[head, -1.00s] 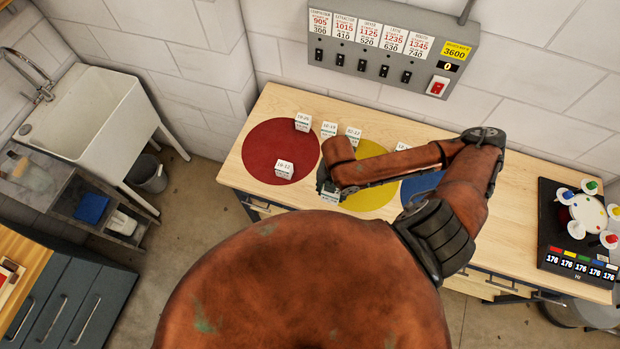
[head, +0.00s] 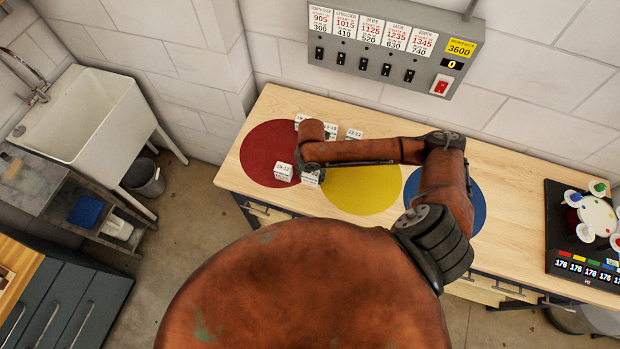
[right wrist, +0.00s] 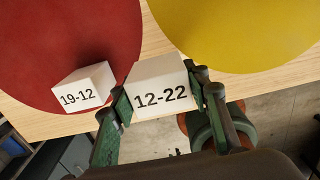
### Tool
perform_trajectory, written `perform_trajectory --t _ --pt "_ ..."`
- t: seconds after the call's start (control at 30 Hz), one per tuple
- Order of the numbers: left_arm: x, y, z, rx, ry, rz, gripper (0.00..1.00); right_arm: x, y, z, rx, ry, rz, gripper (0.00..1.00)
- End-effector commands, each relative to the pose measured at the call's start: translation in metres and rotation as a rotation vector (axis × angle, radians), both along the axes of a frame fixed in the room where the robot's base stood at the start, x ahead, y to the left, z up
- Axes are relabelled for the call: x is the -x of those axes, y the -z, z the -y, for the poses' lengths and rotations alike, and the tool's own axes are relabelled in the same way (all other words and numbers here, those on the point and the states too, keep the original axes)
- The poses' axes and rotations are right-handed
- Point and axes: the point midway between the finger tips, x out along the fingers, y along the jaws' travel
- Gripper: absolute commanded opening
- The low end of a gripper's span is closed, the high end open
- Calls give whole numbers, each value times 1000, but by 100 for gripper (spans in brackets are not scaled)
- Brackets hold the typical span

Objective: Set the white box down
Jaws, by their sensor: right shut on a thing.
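A white box marked 12-22 (right wrist: 158,82) is held in my right gripper (right wrist: 161,98), one finger on each side of it. In the right wrist view it hangs over bare wood between the red and yellow circles; whether it touches the bench I cannot tell. In the head view the right gripper (head: 312,172) is at the right edge of the red circle (head: 262,150), mostly hidden by my arm, with part of the held box (head: 309,179) showing. Another white box, marked 19-12 (head: 284,172), sits on the red circle close to its left. My left gripper is not in view.
More white boxes stand behind the gripper, one at the red circle's back edge (head: 300,119) and one near the yellow circle's back edge (head: 354,133). The front of the yellow circle (head: 362,195) is clear. A black tray with cups (head: 590,225) is at the right end.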

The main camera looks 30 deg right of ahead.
Motion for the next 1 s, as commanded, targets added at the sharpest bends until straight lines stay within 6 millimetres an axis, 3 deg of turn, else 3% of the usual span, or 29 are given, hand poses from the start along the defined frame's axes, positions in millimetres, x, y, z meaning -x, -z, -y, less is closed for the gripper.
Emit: perform_trajectory --t 0.33,0.7,0.73,1.0 --pt "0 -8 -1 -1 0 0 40 -6 36 0 1 -1 -1 16" --pt "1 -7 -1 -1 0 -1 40 -6 41 0 1 -2 1 16" --pt "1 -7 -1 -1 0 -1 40 -6 41 0 1 -2 1 43" --pt "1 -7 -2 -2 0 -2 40 -6 41 0 1 -2 1 60"
